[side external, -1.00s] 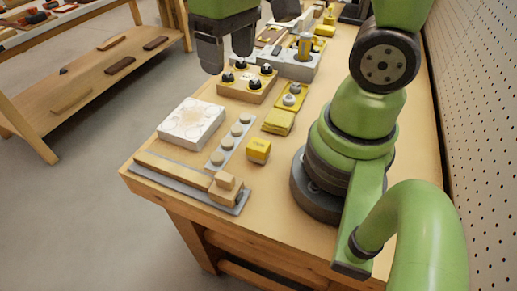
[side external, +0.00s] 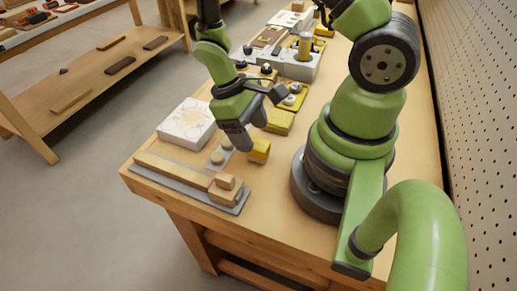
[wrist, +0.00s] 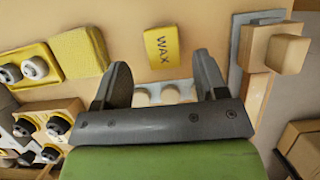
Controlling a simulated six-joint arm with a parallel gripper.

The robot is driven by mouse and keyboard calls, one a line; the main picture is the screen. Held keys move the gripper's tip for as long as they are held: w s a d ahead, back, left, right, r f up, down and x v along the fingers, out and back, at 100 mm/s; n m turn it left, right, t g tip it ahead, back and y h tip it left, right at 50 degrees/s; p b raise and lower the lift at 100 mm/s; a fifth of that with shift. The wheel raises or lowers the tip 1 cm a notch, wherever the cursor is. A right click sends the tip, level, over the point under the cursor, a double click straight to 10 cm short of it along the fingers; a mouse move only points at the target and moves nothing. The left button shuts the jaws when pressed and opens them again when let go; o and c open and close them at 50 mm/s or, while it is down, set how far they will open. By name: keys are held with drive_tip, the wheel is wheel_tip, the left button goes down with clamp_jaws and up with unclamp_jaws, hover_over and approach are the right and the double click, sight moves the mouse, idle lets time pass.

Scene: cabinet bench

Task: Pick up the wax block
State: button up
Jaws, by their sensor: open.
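The wax block (side external: 260,149) is a small yellow block on the bench, just in front of my green arm base. In the wrist view the wax block (wrist: 161,46) shows its dark "WAX" lettering. My gripper (side external: 249,130) is open above the bench, close to the block's left and back side in the side view. In the wrist view my gripper (wrist: 161,66) has its fingers spread, with nothing between them. The block appears beyond the fingertips, roughly centred across the gap. The side view does not show clearly how high the fingertips are above it.
A grey strip with round knobs (wrist: 170,95) lies under the gripper. A yellow sponge-like pad (side external: 280,121) is behind the block. A white slab (side external: 187,123) and a wooden bar on a grey plate (side external: 170,169) lie to the left. Bare bench surrounds the block's front.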

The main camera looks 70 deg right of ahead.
sight(257, 144)
drive_tip(key=x, duration=0.4)
drive_tip(key=shift+s+a+f, duration=0.2)
drive_tip(key=shift+a, duration=0.05)
drive_tip(key=c, duration=1.1)
drive_tip(key=shift+r, duration=0.15)
wheel_tip(257, 144, up, 10)
drive_tip(key=shift+f, duration=0.1)
